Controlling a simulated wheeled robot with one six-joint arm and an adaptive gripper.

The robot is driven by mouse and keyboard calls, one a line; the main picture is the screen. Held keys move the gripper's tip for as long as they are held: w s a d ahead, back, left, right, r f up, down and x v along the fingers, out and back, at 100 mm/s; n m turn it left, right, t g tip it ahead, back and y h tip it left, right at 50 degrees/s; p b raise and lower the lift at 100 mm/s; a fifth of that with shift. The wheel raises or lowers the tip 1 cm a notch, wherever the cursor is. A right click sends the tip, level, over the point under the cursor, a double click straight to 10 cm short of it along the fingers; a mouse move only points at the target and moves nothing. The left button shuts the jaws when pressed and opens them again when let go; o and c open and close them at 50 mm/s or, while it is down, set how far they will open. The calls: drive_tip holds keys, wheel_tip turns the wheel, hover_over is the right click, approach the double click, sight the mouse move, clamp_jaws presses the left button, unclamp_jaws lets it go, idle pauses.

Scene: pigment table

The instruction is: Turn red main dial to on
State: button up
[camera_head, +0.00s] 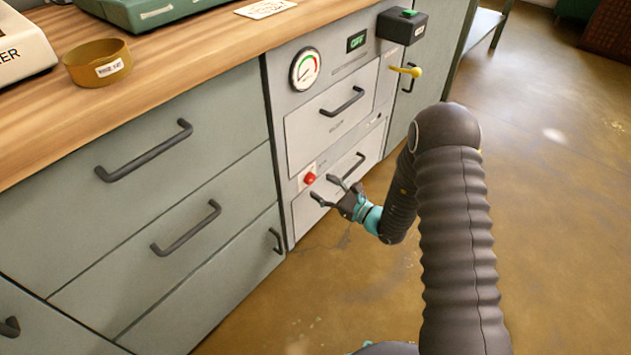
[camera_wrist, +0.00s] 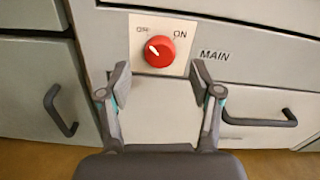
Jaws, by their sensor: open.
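The red main dial (camera_head: 309,178) sits on a pale plate low on the front of the grey cabinet unit. In the wrist view the dial (camera_wrist: 159,51) is round, with a white mark pointing up and left toward the OFF label (camera_wrist: 143,30). The ON label (camera_wrist: 180,35) is at the upper right of the plate, and MAIN (camera_wrist: 214,55) is printed to the right. My gripper (camera_wrist: 167,82) is open and empty, its two fingers apart just below the dial in that view. It also shows in the head view (camera_head: 332,190), close in front of the panel. No finger visibly touches the dial.
Drawer handles stick out nearby, one right of the dial (camera_head: 347,168) and one above (camera_head: 342,102). A gauge (camera_head: 305,69), a dark display (camera_head: 356,42), a yellow lever (camera_head: 407,71) and a black box with a green button (camera_head: 402,26) are higher up. The floor (camera_head: 560,200) at right is clear.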

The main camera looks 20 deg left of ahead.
sight(313, 181)
drive_tip(key=shift+x, duration=1.75)
drive_tip(key=c, duration=1.1)
